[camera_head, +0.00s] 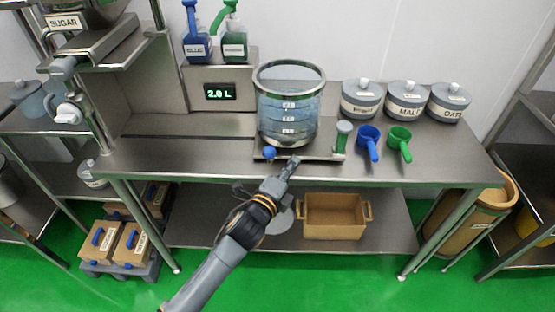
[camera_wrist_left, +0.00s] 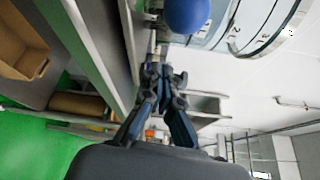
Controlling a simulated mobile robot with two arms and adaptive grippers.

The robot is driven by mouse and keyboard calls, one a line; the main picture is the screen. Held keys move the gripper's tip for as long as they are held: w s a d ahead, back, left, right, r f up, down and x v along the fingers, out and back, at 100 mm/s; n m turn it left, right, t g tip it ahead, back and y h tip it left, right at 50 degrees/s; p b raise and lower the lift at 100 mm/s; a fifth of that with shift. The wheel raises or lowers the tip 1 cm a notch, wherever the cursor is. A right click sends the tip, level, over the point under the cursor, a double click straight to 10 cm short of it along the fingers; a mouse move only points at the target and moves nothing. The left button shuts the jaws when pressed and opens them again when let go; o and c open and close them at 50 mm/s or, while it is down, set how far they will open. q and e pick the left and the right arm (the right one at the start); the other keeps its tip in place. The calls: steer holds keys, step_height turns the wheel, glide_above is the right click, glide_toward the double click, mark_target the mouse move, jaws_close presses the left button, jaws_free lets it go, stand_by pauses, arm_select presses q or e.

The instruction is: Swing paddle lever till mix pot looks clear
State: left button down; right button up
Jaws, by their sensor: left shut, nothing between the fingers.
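The mix pot (camera_head: 289,110) is a clear, marked vessel with a metal rim, standing on a steel base on the counter. Its contents look pale blue and see-through; fine detail is too small to tell. A blue ball knob (camera_head: 270,152), apparently the paddle lever's end, is at the pot's front left. My left gripper (camera_head: 293,162) is shut and empty in front of the base, just right of and below the knob. In the left wrist view the shut fingertips (camera_wrist_left: 161,72) are apart from the blue knob (camera_wrist_left: 187,14), with the pot (camera_wrist_left: 240,22) beyond it.
Lidded canisters (camera_head: 407,100) line the back. A display (camera_head: 219,92) reads 2.0 L. The counter's left front is clear.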

mark_target(272, 153)
arm_select(q)
steer(key=a, duration=0.1)
steer(key=a+p, duration=0.1)
steer(key=a, duration=0.1)
steer(key=shift+w+a+r+p, duration=0.3)
steer(key=shift+w+a+r, duration=0.05)
steer(key=shift+w+a, duration=0.05)
steer(key=a, duration=0.1)
steer(key=w+a+p, duration=0.1)
steer(key=a, duration=0.3)
steer(key=shift+w+a, duration=0.1)
steer(key=shift+w, duration=0.25)
steer(key=shift+d+f, duration=0.15)
steer(key=shift+d, duration=0.05)
